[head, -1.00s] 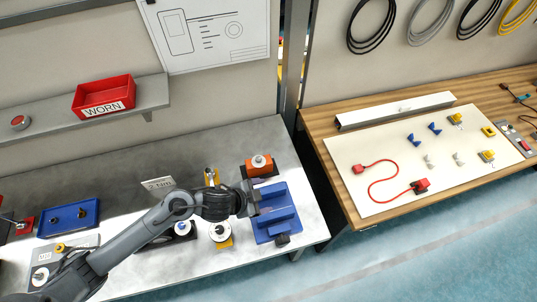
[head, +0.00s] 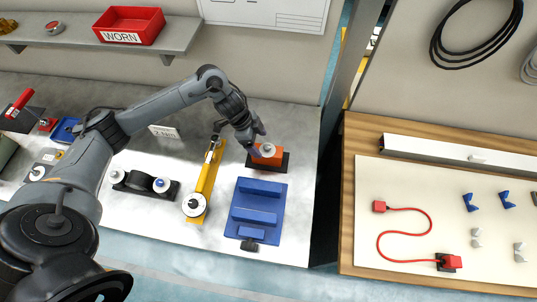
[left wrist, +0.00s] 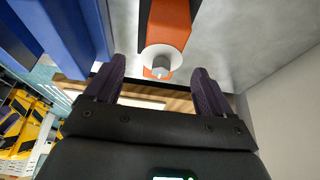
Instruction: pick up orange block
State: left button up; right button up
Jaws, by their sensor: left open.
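The orange block (head: 268,155) sits on a dark base near the back right of the grey bench, with a white round knob on it. It also shows in the left wrist view (left wrist: 172,22), with the white knob (left wrist: 161,57) facing the camera. My left gripper (head: 252,142) is at the block's upper left in the head view. In the left wrist view its two dark fingers (left wrist: 157,85) are open, with the knob and block beyond and between their tips. Nothing is held. My right gripper is not in view.
A blue stepped fixture (head: 256,212) stands just in front of the block. A yellow lever part (head: 205,180) lies to its left. A red WORN bin (head: 129,25) is on the shelf above. A wooden table (head: 352,200) stands right, past a post.

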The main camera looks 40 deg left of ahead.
aim_at(265, 146)
pick_arm(q)
jog(key=shift+w+x, duration=0.15)
jog(key=shift+x, duration=1.55)
jog(key=shift+w+x, duration=0.15)
jog(key=shift+x, duration=1.5)
jog(key=shift+d+r, duration=0.1)
jog(key=shift+c, duration=0.2)
grip_shut()
jog(key=shift+r, duration=0.15)
